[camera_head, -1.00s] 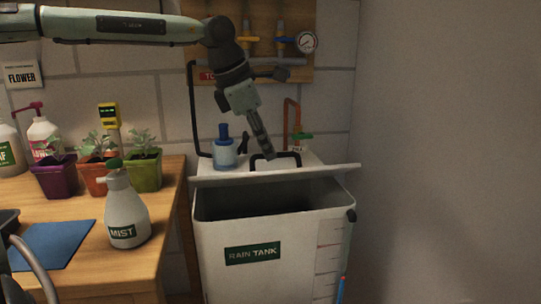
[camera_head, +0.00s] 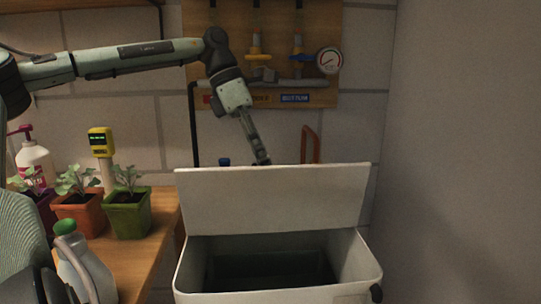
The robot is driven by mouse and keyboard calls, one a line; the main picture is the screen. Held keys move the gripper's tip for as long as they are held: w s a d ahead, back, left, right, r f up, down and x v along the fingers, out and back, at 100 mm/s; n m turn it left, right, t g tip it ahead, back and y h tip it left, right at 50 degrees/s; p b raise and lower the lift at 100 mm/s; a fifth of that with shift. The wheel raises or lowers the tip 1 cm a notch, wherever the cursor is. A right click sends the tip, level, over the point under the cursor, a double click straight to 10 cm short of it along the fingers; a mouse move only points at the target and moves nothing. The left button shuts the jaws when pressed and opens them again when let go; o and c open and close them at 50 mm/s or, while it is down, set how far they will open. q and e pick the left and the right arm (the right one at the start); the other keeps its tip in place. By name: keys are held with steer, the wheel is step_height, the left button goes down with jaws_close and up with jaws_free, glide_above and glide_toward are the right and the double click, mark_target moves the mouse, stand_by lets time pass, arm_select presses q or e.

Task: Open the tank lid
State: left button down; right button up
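The rain tank (camera_head: 359,282) stands at the bottom centre, and its dark inside shows. Its pale lid (camera_head: 275,200) is tilted up steeply at the back of the opening. My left gripper (camera_head: 262,160) comes down from above, with its tips at the lid's top edge, on the far side. The lid's handle is hidden behind the lid, so I cannot tell whether the fingers grip it. My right gripper is not in view.
A wooden bench to the left holds a green pot (camera_head: 128,216), an orange pot (camera_head: 80,214) and a spray bottle (camera_head: 84,268). A board with valves and a gauge (camera_head: 329,61) hangs behind the tank. A bare wall closes the right side.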

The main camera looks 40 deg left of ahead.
arm_select(q)
steer(key=shift+a+f+g+h, duration=0.3)
steer(key=shift+a+f, duration=0.05)
steer(key=shift+f, duration=0.4)
steer(key=c, duration=1.9)
jaws_free()
steer(key=shift+w, duration=0.15)
steer(key=shift+o, duration=1.3)
steer(key=shift+w+a, duration=0.15)
steer(key=shift+o, duration=0.2)
steer(key=shift+r, duration=0.25)
steer(key=v, duration=1.1)
steer(key=shift+r, duration=0.4)
steer(key=shift+a, duration=0.1)
